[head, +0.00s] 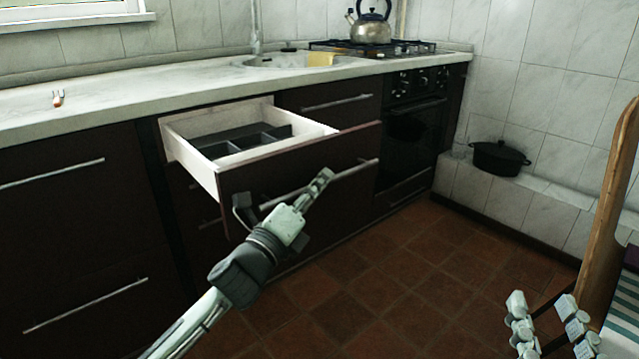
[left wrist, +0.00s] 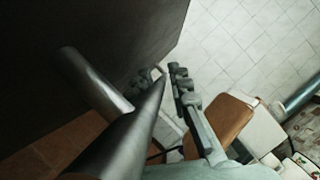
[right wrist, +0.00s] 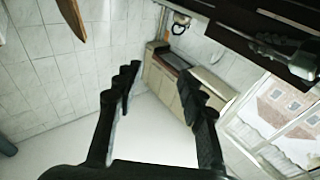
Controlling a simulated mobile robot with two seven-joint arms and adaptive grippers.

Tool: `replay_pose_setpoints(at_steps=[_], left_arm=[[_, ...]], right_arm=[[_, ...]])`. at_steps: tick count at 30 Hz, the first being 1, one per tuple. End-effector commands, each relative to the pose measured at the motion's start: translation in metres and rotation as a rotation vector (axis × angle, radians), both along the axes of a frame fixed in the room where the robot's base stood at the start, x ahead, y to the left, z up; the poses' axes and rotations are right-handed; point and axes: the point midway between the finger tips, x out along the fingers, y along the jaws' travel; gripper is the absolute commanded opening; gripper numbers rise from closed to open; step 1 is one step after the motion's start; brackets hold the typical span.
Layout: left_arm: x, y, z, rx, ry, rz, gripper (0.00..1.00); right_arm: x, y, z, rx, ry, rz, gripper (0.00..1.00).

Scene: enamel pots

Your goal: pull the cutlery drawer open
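The cutlery drawer (head: 250,150) stands pulled well out below the worktop, with pale wooden sides and a dark front. A dark divided tray (head: 230,142) lies inside it. The drawer's metal bar handle (head: 358,168) runs across its front, and a large metal bar also shows close up in the left wrist view (left wrist: 122,130). My left gripper (head: 284,190) is at the handle with its fingers spread wide. One finger crosses in front of the bar; contact cannot be told. My right gripper (head: 547,322) is open and empty at the lower right; its spread fingers also show in the right wrist view (right wrist: 160,85).
Closed dark cabinet fronts (head: 70,220) stand left of the drawer. An oven (head: 412,130) stands to its right, beneath a hob with a kettle (head: 371,25). A black pot (head: 498,158) sits on a tiled ledge. The tiled floor (head: 400,270) is clear. A wooden chair (head: 610,210) stands at right.

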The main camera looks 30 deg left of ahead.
Motion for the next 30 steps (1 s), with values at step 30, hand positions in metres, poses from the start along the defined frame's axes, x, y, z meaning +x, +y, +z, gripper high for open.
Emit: replay_pose_setpoints(at_steps=[30], left_arm=[[0.012, 0.022, 0.000, 0.004, 0.004, 0.006, 0.00]], right_arm=[[0.004, -0.007, -0.017, -0.041, 0.078, -0.016, 0.40]])
